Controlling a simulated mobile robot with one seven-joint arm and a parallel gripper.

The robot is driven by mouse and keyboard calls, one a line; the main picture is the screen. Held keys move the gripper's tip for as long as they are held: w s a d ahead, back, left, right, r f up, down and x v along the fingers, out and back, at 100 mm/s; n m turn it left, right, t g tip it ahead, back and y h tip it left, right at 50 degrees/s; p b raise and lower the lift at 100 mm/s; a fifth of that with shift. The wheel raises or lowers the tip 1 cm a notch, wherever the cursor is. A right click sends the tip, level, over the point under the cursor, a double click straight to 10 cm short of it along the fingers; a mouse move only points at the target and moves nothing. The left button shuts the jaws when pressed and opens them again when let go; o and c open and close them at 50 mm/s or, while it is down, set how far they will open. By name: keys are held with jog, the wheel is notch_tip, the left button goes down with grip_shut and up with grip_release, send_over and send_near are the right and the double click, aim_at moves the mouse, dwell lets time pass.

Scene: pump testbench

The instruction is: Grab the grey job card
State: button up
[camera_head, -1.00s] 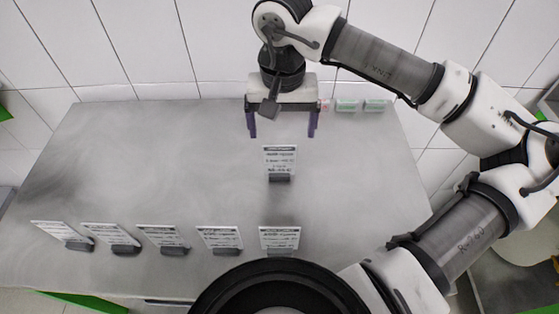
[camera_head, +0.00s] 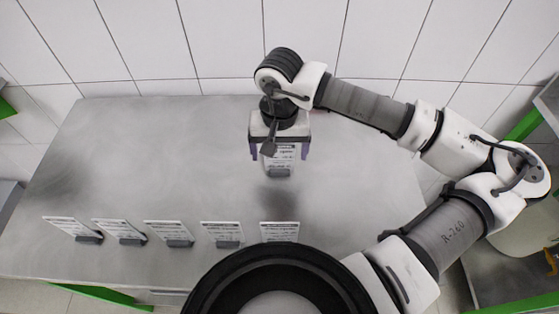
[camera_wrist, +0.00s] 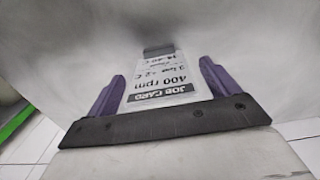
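A pale grey-white job card (camera_head: 281,160) stands in a dark grey holder on the metal table, apart from the front row. It also shows in the wrist view (camera_wrist: 158,72), upside down, with "JOB CARD" and "400 rpm" readable. My gripper (camera_head: 279,154) is above the card's holder, with its two purple fingers spread on either side of the card. In the wrist view the open gripper (camera_wrist: 160,78) has a gap between each finger and the card. The gripper body hides the card's top edge in the head view.
Several similar cards stand in a row near the front of the metal table (camera_head: 140,150): the nearest in line is a card (camera_head: 280,231) straight in front, and others, such as one card (camera_head: 222,231), run leftward. A tiled wall (camera_head: 150,40) rises behind. The table's left middle is clear.

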jog(key=c, duration=1.2)
